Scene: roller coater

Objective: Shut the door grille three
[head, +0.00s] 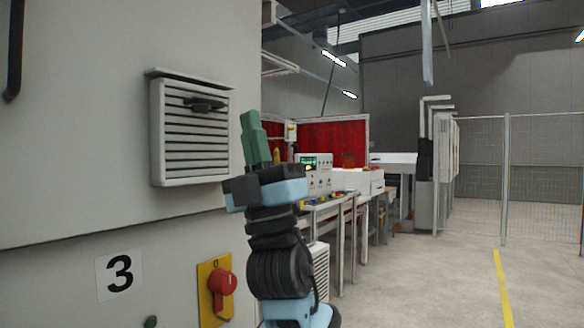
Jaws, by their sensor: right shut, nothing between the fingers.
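The door grille (195,148) is a pale slatted panel with a dark handle (203,104) near its top. It sits under a small hood on the big pale cabinet wall at the left, above a label with a black 3 (119,274). It stands out from the wall; I cannot tell how far it is ajar. My right gripper (249,120) points up, its green fingers shut and empty. In the picture it is just right of the grille, apart from it; the depth between them is unclear. My left gripper is not in view.
A red rotary switch on a yellow plate (209,289) is below the grille. A dark bar handle (14,50) is at the upper left. Benches with a control box (316,180) and red panels stand behind my right arm. The floor (450,280) at the right is clear, before a mesh fence.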

